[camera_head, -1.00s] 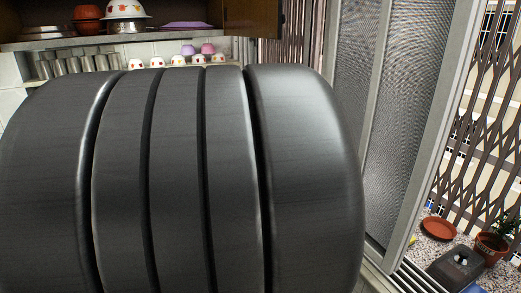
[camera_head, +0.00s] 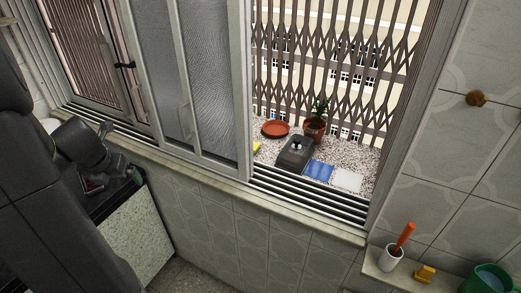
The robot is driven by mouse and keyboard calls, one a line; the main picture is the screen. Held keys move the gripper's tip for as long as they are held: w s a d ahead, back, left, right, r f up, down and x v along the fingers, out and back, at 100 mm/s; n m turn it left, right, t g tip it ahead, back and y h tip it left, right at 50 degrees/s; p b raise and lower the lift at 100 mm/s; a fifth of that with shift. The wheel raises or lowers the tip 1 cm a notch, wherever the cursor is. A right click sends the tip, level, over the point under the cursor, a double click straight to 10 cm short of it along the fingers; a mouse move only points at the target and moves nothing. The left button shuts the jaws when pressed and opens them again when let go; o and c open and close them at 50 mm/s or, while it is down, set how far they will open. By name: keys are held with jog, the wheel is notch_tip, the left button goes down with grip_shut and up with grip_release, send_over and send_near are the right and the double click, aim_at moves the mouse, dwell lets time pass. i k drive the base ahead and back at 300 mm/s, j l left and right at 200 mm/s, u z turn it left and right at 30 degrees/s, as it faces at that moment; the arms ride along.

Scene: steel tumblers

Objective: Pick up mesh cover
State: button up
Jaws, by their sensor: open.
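I cannot make out a mesh cover in the camera_head view. My gripper (camera_head: 112,178) is at the left, low over the end of a dark counter. It is small and dark, partly lost against the counter, and it is open. I see nothing clearly held between its fingers.
The counter's speckled side (camera_head: 137,243) stands at lower left, below a long window sill (camera_head: 215,195). Beyond the sliding window are a red dish (camera_head: 275,129), a potted plant (camera_head: 315,127) and a dark box (camera_head: 295,153). A white cup (camera_head: 391,257) stands at lower right.

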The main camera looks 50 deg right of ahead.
aim_at(295, 155)
jog(key=k+l+z, duration=0.2)
jog(key=z, duration=0.25)
jog(key=k+l+z, duration=0.1)
jog(key=l+z, duration=0.2)
jog(key=z, duration=0.15)
jog(key=i+l+z, duration=0.4)
jog(key=i+j, duration=0.1)
